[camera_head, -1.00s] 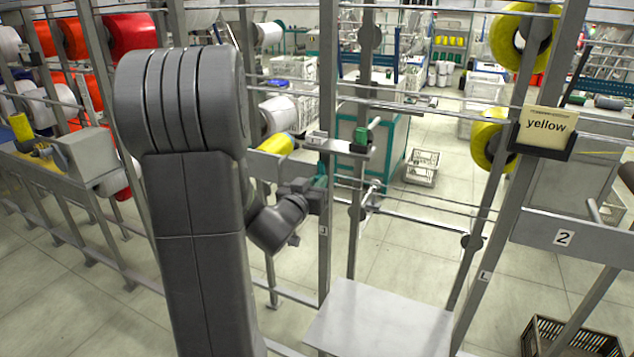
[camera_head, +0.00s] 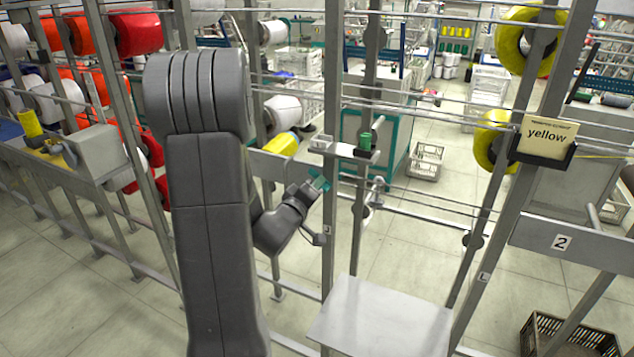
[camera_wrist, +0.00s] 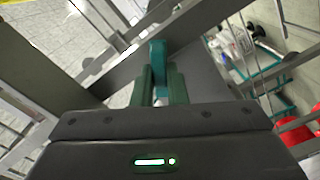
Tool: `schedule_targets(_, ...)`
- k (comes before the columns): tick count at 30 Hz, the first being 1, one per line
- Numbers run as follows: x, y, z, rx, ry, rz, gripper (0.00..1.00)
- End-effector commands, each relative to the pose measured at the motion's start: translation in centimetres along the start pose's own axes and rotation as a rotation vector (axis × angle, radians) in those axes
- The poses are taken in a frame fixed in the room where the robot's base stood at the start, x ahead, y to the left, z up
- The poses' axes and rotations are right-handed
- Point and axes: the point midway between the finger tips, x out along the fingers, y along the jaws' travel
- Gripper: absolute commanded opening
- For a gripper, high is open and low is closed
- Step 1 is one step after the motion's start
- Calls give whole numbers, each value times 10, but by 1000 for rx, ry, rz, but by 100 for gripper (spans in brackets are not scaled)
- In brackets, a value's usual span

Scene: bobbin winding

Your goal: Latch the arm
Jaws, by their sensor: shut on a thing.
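My gripper (camera_head: 316,186) is beside the steel upright (camera_head: 328,230), below the small shelf bracket. In the wrist view its two dark green fingers (camera_wrist: 161,88) are closed on a flat teal piece (camera_wrist: 158,58), which stands up between them. The teal piece also shows as a small teal tip in the head view (camera_head: 321,181). Its lower part is hidden by the fingers. I cannot tell whether the teal piece belongs to the arm to be latched, nor make out a latch.
A pale metal plate (camera_head: 380,318) is below. Thin rods cross between the uprights.

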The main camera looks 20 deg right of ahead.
Motion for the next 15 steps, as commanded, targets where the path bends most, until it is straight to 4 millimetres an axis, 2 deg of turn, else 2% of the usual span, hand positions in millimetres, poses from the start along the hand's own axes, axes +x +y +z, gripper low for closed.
schedule_targets(15, 0, -7, 0, -420, 2, 0, 0)
